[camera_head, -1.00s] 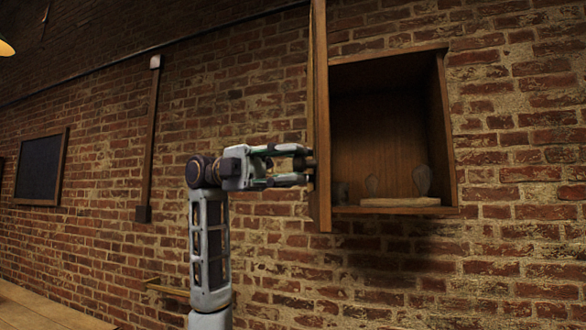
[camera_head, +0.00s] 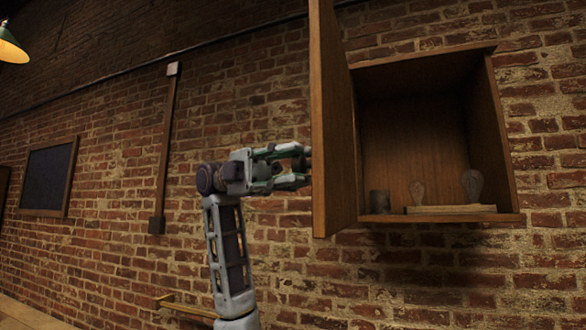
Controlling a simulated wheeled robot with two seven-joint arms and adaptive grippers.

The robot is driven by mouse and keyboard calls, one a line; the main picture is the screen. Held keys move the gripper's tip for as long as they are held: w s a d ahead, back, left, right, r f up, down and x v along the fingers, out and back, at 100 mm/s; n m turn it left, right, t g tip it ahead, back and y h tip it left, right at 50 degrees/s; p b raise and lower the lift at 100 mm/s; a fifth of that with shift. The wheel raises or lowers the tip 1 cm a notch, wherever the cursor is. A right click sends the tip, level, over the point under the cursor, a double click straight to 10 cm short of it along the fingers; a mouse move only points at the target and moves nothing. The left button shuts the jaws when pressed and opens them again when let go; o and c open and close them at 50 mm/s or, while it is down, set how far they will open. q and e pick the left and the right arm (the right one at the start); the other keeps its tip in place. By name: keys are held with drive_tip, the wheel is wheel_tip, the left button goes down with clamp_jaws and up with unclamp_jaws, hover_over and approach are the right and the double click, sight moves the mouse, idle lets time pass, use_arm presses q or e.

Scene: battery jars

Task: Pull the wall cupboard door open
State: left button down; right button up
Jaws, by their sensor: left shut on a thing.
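The wooden wall cupboard (camera_head: 508,160) hangs on the brick wall at the right of the head view. Its door (camera_head: 335,125) is hinged at the left side and stands wide open, swung out toward me, with its inner face partly showing. My left gripper (camera_head: 303,166) is at the door's outer edge, at the lower half, shut on the door's handle, which is mostly hidden between the fingers. My right gripper is not in view.
Inside the cupboard are a dark cup (camera_head: 379,202) and two glass bulbs, a small one (camera_head: 417,192) and a larger one (camera_head: 472,185), on a pale board (camera_head: 450,210). A brass rail (camera_head: 188,307) is low on the wall. A dark framed board (camera_head: 48,178) hangs at far left.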

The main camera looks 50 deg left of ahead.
use_arm(q)
drive_tip(key=shift+a+r, duration=0.1)
drive_tip(key=shift+a, duration=0.15)
drive_tip(key=c, duration=1.5)
unclamp_jaws()
drive_tip(key=o, duration=0.4)
drive_tip(key=shift+w, duration=0.25)
drive_tip(key=shift+c, duration=0.2)
drive_tip(key=s+a, duration=0.1)
drive_tip(key=a, duration=1.1)
